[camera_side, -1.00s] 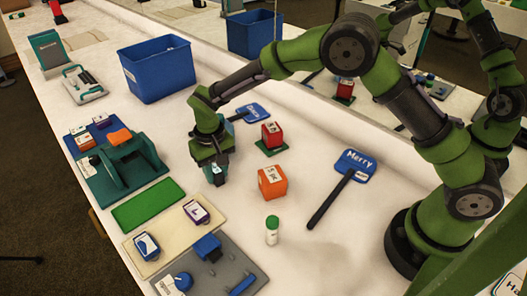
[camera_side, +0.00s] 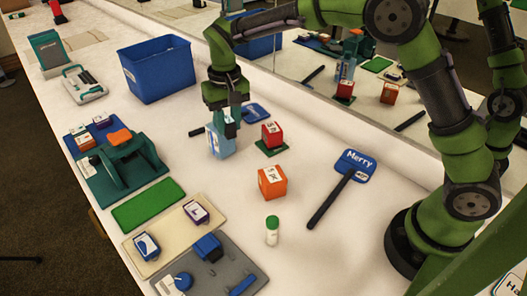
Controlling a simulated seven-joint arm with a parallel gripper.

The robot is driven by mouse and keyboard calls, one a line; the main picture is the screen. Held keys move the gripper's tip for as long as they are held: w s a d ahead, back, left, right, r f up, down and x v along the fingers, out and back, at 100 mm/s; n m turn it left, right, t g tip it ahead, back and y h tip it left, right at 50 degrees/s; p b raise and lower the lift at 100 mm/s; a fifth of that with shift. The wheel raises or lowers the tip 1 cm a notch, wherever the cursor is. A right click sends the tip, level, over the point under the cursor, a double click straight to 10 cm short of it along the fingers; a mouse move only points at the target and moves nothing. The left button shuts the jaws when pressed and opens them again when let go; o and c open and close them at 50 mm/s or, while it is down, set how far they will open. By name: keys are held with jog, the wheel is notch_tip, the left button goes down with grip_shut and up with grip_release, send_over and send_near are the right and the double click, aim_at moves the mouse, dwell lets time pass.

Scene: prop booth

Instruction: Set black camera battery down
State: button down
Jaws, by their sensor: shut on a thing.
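My gripper (camera_side: 224,122) points straight down left of the red block. It is shut on a small dark piece (camera_side: 231,129), which I take for the black camera battery. The fingers hide most of it, so its shape is hard to make out. A light blue box (camera_side: 218,146) with a pale label stands upright directly below and behind the fingertips. The dark piece overlaps the box's upper right part in this view. I cannot tell whether they touch.
A red block (camera_side: 272,131) on a green pad and an orange block (camera_side: 271,183) are to the right. A blue paddle (camera_side: 253,111) lies behind. A green mat (camera_side: 147,204) is empty.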

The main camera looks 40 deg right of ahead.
jog(key=s+d+f, duration=0.1)
jog(key=s+d, duration=0.4)
jog(key=d, duration=0.4)
jog(key=s+d, duration=0.5)
jog(key=d, duration=0.3)
jog(key=s+f+n, duration=0.1)
jog(key=f, duration=0.2)
jog(key=s+f+n, duration=0.1)
jog(key=f, duration=0.3)
jog(key=d+f+n, duration=0.1)
jog(key=f, duration=0.2)
jog(key=shift+s+f, duration=0.25)
jog(key=shift+s, duration=0.15)
jog(key=shift+f, duration=0.1)
jog(key=shift+f, duration=0.15)
jog(key=c, duration=0.8)
grip_release()
jog(key=shift+c, duration=0.2)
